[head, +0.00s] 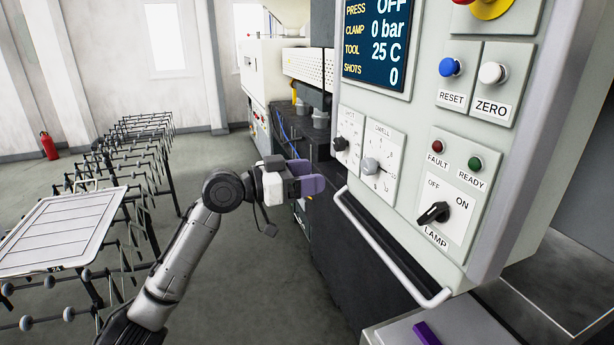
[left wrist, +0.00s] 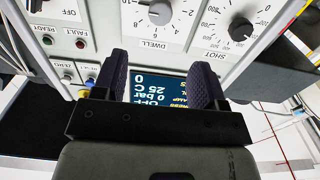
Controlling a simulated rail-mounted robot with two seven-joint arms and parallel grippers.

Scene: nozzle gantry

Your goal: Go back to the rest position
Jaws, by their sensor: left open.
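My left gripper (head: 308,184) is at the middle of the head view, just left of the control panel (head: 420,130) and below the level of the dwell dial (head: 370,165). Its purple fingers are empty. In the left wrist view the two fingers (left wrist: 160,85) stand apart, with the panel's display and dials behind the gap. Nothing is between them, and I see no clear contact with the panel. My left arm reaches in from the bottom left.
The panel carries a display (head: 377,42), a shot dial (head: 341,144), a lamp switch (head: 433,213) and a protruding handrail (head: 390,253). Grey floor (head: 245,280) is open between.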

